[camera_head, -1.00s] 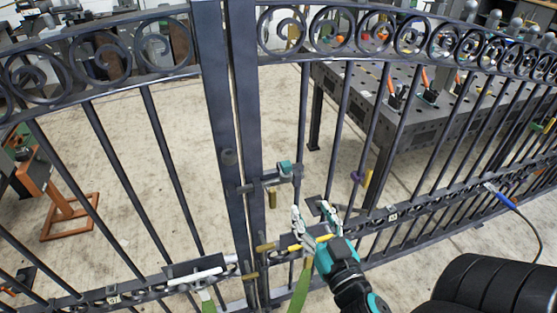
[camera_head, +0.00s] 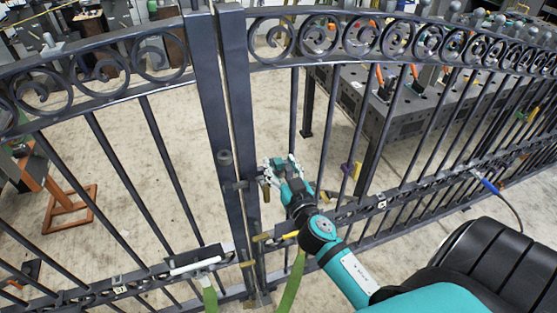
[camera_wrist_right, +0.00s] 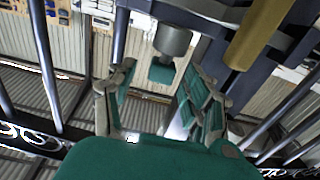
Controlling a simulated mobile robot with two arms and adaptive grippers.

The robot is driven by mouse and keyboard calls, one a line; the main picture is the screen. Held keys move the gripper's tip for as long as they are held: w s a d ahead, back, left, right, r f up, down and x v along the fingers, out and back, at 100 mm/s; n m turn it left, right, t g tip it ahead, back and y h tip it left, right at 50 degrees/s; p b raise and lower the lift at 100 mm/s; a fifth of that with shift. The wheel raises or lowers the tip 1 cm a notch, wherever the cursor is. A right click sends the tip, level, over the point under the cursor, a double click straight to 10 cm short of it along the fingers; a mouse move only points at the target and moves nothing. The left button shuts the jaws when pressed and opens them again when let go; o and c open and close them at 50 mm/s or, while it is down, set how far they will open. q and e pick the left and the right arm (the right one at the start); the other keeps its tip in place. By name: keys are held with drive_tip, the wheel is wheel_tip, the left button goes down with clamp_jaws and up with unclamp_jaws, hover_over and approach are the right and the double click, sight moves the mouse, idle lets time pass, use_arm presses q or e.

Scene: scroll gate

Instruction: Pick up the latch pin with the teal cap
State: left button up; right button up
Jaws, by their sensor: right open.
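The latch pin shows in the right wrist view as a grey cylinder (camera_wrist_right: 172,40) with a teal cap (camera_wrist_right: 162,72). The cap lies between the spread fingers of my right gripper (camera_wrist_right: 160,88), with gaps on both sides, so the gripper is open and not closed on it. In the head view my right gripper (camera_head: 281,167) is at the latch beside the gate's middle posts (camera_head: 238,150) and hides most of the pin. My left gripper is not in view.
A brass-coloured piece (camera_wrist_right: 258,35) hangs close beside the pin. Gate bars (camera_head: 335,125) stand around my right arm. Green straps (camera_head: 291,284) and a white bar (camera_head: 195,265) are on the lower rail. A perforated metal table (camera_head: 410,115) stands behind the gate.

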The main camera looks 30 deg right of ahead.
drive_tip(key=shift+x, duration=0.9)
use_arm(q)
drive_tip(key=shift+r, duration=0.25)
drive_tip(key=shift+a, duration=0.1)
use_arm(e)
drive_tip(key=shift+c, duration=0.4)
drive_tip(key=shift+c, duration=1.3)
clamp_jaws()
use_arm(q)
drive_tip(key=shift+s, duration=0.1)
